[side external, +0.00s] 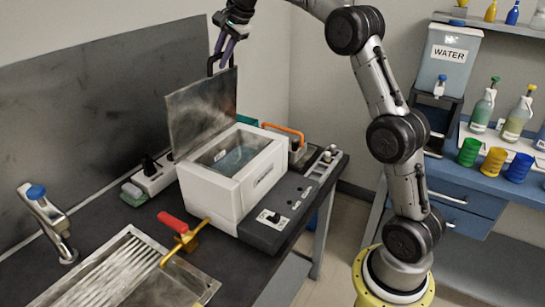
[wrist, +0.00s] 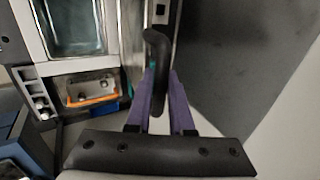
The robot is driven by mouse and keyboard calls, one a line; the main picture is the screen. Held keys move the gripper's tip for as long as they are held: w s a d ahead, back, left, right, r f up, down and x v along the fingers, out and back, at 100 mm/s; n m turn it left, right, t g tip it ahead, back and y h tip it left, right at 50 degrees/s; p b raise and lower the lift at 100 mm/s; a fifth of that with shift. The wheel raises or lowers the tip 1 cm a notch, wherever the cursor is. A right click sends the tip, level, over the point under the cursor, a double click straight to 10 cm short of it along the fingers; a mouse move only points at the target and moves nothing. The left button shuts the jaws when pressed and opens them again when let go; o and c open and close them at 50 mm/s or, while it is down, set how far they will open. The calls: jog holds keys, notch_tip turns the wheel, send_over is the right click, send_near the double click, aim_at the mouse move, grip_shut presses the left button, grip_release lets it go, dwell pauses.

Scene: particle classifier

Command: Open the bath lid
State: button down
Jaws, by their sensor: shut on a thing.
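The bath (side external: 215,192) is a white box with a water-filled basin, on a dark base on the bench. Its grey metal lid (side external: 203,112) stands raised, nearly upright, at the back left of the box, so the basin is uncovered. My gripper (side external: 222,58) is at the lid's top edge, its purple fingers shut on the black lid handle. In the wrist view the curved handle (wrist: 157,60) passes between the two fingers, and the basin (wrist: 72,28) shows at the upper left.
A red-handled brass valve (side external: 178,232) and a metal sink (side external: 125,275) are in front of the bath. A tray with an orange handle (side external: 285,132) is behind it. A dark panel (side external: 100,100) stands behind the lid. A water dispenser (side external: 447,62) is far right.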

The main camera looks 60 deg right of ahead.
jog(key=shift+w+t, duration=0.3)
jog(key=shift+w, duration=1.25)
jog(key=c, duration=0.8)
grip_release()
jog(key=shift+v, duration=3.6)
